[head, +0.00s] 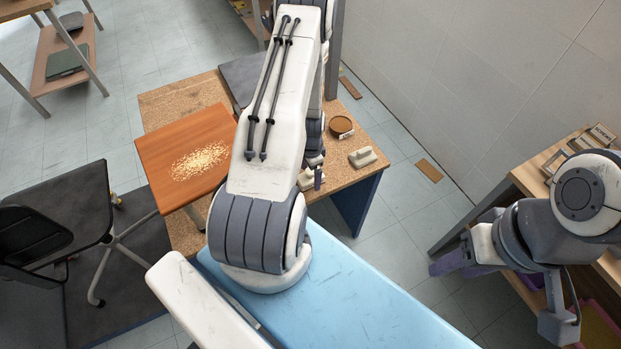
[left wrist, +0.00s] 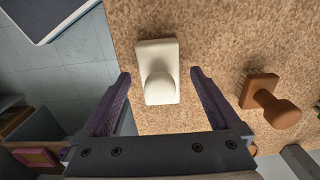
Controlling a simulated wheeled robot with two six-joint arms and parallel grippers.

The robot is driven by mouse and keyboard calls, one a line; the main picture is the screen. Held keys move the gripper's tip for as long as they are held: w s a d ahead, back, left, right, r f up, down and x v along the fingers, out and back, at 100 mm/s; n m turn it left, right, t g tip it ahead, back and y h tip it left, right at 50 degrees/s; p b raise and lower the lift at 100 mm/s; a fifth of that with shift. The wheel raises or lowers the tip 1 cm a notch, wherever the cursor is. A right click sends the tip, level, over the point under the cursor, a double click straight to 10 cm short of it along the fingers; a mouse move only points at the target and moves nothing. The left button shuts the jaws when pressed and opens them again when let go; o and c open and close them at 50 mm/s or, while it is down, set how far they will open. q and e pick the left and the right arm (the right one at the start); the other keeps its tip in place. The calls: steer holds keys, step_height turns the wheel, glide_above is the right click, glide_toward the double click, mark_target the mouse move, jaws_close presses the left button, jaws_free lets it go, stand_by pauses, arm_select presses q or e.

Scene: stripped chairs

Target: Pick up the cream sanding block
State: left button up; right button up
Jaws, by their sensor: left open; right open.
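A cream sanding block (left wrist: 158,72) with a rounded knob lies on the cork-topped table, between and just ahead of the fingers of my left gripper (left wrist: 160,80) in the left wrist view. My left gripper is open, and no contact with the block shows. My right gripper (head: 450,263) is off to the right, away from the table.
A brown knobbed block (left wrist: 270,100) lies right of the cream one in the left wrist view. An orange-brown board with crumbs (head: 190,150) covers the table's left part. Shelving (head: 520,180) stands at right.

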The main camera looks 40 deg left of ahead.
arm_select(q)
jaws_close()
steer(key=shift+r, duration=5)
